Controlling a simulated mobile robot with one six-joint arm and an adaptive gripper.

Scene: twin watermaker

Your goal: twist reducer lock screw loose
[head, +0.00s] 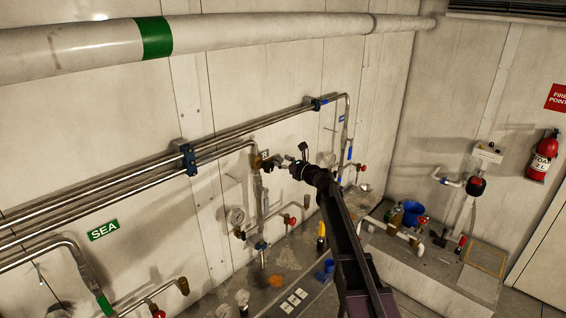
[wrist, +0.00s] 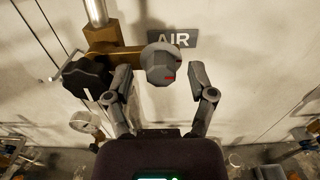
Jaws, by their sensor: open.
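The brass reducer (wrist: 128,55) is on the wall pipework at the upper left of the wrist view, with a black knob (wrist: 85,76) at its left. A grey faceted knob with red marks (wrist: 160,64), probably the lock screw, sits at its right end. My gripper (wrist: 160,80) is open, with one finger on each side of the grey knob. The knob appears between the fingertips, with a gap on both sides; its depth relative to them is unclear. In the head view, my gripper (head: 290,161) is just right of the brass reducer (head: 257,161).
An AIR label (wrist: 174,38) is on the wall behind the knob. A small gauge (wrist: 86,122) is at the lower left.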

